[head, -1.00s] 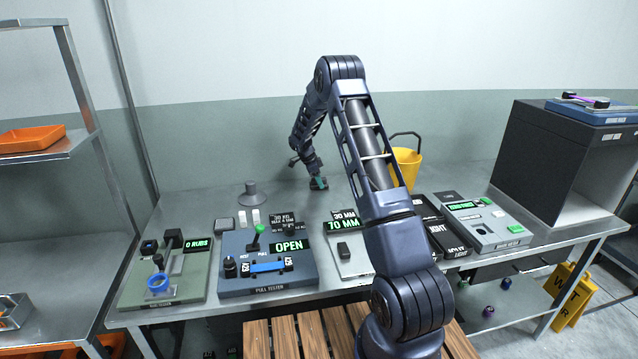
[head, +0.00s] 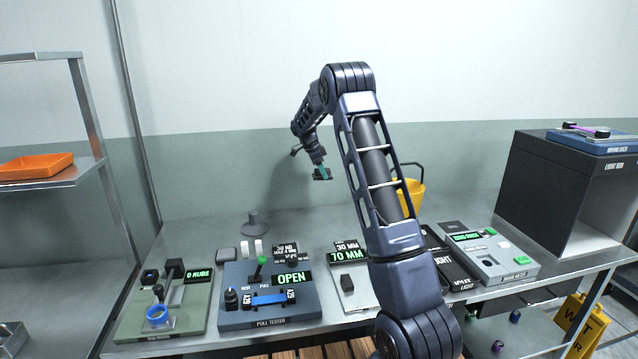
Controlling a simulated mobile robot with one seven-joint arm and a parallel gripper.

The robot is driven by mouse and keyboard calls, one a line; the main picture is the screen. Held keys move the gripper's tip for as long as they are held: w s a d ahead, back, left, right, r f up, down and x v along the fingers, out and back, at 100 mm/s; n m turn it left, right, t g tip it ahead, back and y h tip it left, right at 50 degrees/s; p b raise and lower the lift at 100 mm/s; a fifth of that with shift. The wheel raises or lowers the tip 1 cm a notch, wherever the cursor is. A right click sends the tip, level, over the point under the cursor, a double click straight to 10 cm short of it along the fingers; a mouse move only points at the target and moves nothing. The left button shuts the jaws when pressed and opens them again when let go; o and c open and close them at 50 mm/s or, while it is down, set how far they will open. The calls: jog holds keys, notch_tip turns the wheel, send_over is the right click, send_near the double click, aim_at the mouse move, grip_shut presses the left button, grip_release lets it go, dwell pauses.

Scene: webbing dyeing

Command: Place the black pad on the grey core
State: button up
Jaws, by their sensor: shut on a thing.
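My gripper (head: 323,171), with teal fingers, is raised above the back of the steel table. It is shut on a small dark flat thing, which looks like the black pad (head: 318,178); the fingers partly cover it. The grey core (head: 254,224) appears to be the grey piece with a wide round base and a narrower stem, upright at the back left of the table. It is below and to the left of my gripper, well apart from it, and nothing is seen on top of it.
A pull tester (head: 268,318) reading OPEN and a green rub tester (head: 165,330) stand at the front left. A gauge reading 70 MM (head: 350,300) stands in the middle. A yellow bucket (head: 414,190) is behind my arm. The table's back left is largely clear.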

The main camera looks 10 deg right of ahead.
jog(key=shift+a+r, duration=0.35)
jog(key=shift+r, duration=0.05)
jog(key=a+r, duration=0.4)
jog(key=a, duration=1)
notch_tip(320, 180, up, 4)
send_over(257, 211)
jog(key=a, duration=0.2)
jog(key=shift+n, duration=0.4)
jog(key=f, duration=1.9)
jog(key=shift+s+d+f, duration=0.1)
jog(key=shift+d+f, duration=0.15)
jog(key=shift+f, duration=0.15)
jog(key=o, duration=1)
